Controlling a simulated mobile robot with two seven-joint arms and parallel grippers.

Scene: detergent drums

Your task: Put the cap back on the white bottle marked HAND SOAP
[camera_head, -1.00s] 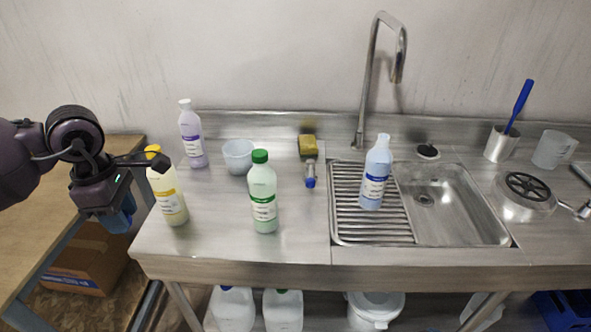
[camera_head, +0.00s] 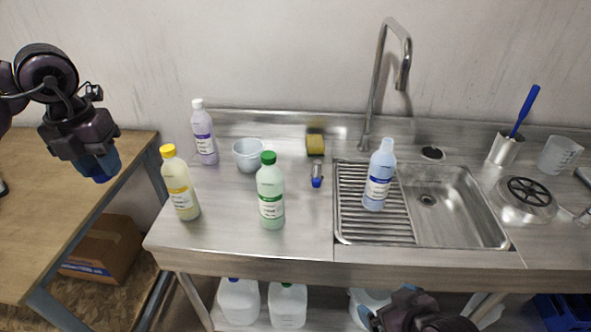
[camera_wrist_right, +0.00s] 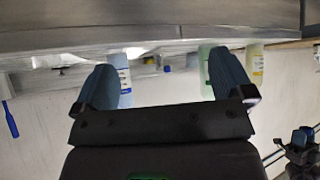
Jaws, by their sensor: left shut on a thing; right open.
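A pale blue bottle with a blue-banded label (camera_head: 379,178) stands upright on the ribbed drainboard; its top looks pale, and its label is too small to read. It also shows upside down in the wrist view (camera_wrist_right: 122,76). No plainly white bottle stands on the counter; the nearest is a pale lilac bottle with a white top (camera_head: 204,134) at the back left. My left gripper (camera_head: 101,175) hangs over the wooden table, shut; what it holds is hidden by its blue fingers. My right gripper (camera_wrist_right: 165,70) is open and empty, low in front of the counter.
A yellow-capped bottle (camera_head: 180,186), a green-capped bottle (camera_head: 270,194), a small tub (camera_head: 248,153) and a sponge (camera_head: 315,144) stand on the left counter. The faucet (camera_head: 372,85) rises behind the sink (camera_head: 455,220). White jugs (camera_head: 238,300) sit underneath.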

